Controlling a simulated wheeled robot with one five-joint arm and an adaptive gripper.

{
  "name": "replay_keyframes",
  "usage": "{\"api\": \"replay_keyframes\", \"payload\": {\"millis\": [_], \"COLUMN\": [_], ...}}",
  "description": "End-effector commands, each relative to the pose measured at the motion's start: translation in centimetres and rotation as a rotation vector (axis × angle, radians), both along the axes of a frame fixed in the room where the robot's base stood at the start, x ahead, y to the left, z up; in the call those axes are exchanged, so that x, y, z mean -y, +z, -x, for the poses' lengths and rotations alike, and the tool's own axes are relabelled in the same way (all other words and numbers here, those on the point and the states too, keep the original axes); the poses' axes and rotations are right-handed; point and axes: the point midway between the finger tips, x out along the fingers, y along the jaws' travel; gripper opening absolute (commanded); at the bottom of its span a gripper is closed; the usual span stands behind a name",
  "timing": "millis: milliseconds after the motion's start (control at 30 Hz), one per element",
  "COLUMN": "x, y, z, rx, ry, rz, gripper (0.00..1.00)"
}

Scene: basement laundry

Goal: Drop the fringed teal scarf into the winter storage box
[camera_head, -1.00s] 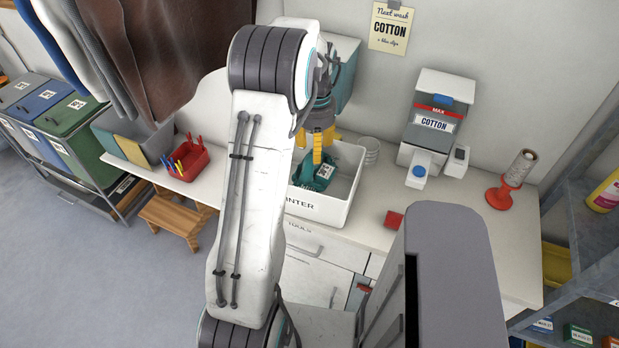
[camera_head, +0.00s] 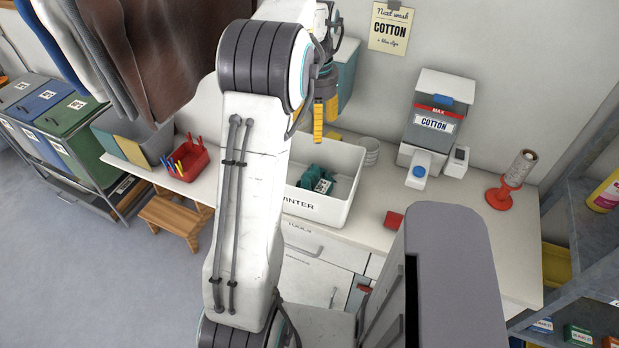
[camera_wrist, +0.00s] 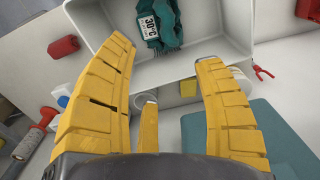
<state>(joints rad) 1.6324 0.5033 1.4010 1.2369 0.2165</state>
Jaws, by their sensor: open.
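The teal scarf (camera_head: 317,178) lies bunched inside the white winter storage box (camera_head: 318,208) on the counter. In the wrist view the scarf (camera_wrist: 163,25) shows a white tag reading 30°C and rests on the floor of the box (camera_wrist: 215,62). My gripper (camera_head: 322,125) is above the back of the box, apart from the scarf. In the wrist view its yellow fingers (camera_wrist: 165,75) are spread and empty. Part of the scarf is cut off at the top of the wrist view.
A red block (camera_head: 393,220) lies beside the box. A white cup (camera_head: 366,150) stands behind the box.

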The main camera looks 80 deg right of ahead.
Motion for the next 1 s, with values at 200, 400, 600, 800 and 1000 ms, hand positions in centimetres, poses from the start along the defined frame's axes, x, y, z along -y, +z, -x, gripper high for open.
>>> {"api": "replay_keyframes", "payload": {"millis": [200, 400, 600, 800, 1000], "x": [0.0, 0.0, -0.1, 0.0, 0.0], "y": [2.9, 4.2, 4.4, 4.4, 4.4], "z": [0.0, 0.0, 0.0, 0.0, 0.0], "rx": [0.000, 0.000, 0.000, 0.000, 0.000], "ry": [0.000, 0.000, 0.000, 0.000, 0.000], "rz": [0.002, 0.001, 0.000, 0.000, 0.000], "gripper": [0.62, 0.62, 0.62, 0.62, 0.62]}}
